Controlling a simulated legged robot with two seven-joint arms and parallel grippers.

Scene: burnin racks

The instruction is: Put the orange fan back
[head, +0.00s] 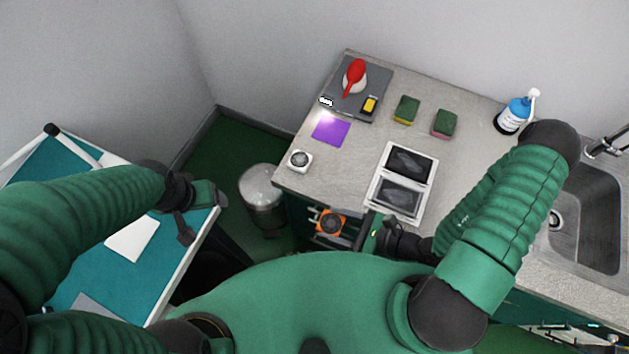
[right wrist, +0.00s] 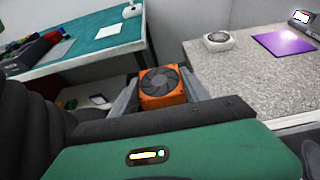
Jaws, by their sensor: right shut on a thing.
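The orange fan (head: 330,222) is a square frame with a dark round rotor. It is off the counter, just beyond its front edge in the head view. My right gripper (head: 346,228) is shut on it. In the right wrist view the fan (right wrist: 163,87) sits between the two grey fingers of the gripper (right wrist: 160,98), rotor face showing. My left gripper (head: 203,214) is over the right edge of the teal table, apart from the fan. Its fingers are not clear enough to tell open from shut.
The counter (head: 290,176) holds a white fan (head: 299,160), a purple sheet (head: 330,129), a white two-panel device (head: 401,181), sponges (head: 406,109), a blue bottle (head: 513,115) and a sink (head: 592,235). A metal bin (head: 261,187) stands between counter and teal table (head: 165,255).

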